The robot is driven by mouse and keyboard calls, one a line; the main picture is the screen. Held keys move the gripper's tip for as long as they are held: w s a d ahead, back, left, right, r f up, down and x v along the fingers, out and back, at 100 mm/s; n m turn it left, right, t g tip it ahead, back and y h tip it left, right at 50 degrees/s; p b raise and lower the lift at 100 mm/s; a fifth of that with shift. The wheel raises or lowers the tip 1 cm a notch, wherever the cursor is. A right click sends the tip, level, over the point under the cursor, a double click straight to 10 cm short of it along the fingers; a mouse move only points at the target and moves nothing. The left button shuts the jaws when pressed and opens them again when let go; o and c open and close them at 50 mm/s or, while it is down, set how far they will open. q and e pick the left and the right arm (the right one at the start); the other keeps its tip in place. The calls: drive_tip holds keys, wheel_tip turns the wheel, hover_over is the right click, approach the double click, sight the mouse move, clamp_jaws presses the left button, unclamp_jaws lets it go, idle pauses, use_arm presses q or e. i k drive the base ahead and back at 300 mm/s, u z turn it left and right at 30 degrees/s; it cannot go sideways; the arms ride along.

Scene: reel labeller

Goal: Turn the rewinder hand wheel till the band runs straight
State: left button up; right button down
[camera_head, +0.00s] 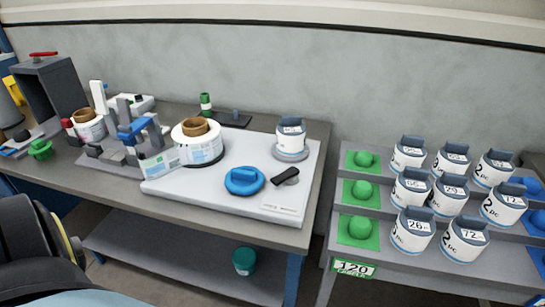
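A blue round hand wheel (244,181) with a raised grip bar lies flat on the white machine plate (200,190). Behind and left of it is a large white reel (197,151) with a brown core. A printed white band (159,164) runs from this reel leftward to the grey and blue labeller blocks (134,132). A smaller reel (86,128) with a brown core stands left of the blocks. The view is too small to tell whether the band is straight or slack. Neither of my grippers is in view.
A black lever (286,177) and a labelled container on a round pad (291,135) sit right of the wheel. A green bottle (206,104) stands behind. A right-hand rack (400,262) holds several labelled containers. The plate's front is clear.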

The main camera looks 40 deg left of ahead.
sight(244, 179)
drive_tip(key=u, duration=0.55)
drive_tip(key=i, duration=0.85)
drive_tip(key=u, duration=0.9)
